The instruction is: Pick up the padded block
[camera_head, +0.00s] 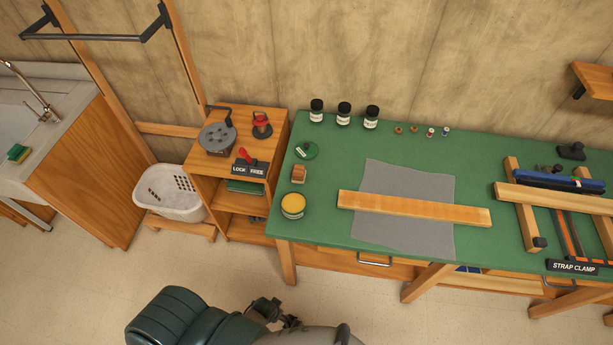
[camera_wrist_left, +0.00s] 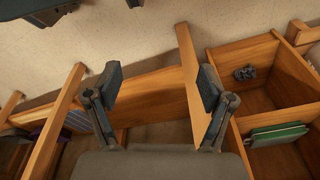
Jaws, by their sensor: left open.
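A small brown block (camera_head: 299,174), which looks like the padded block, sits on the left part of the green table (camera_head: 323,232). It stands between a yellow-topped round tin and a dark green round item. My left gripper (camera_head: 277,312) is low in front of the table, below and apart from the block. In the left wrist view its two fingers (camera_wrist_left: 163,82) are spread with nothing between them. The block does not show in that view. My right gripper is not in view.
The yellow-topped tin (camera_head: 293,205) is close in front of the block, the green round item (camera_head: 306,150) behind it. A long wooden board (camera_head: 414,208) lies on a grey cloth (camera_head: 405,238) to the right. A wooden shelf unit (camera_head: 236,214) stands left of the table.

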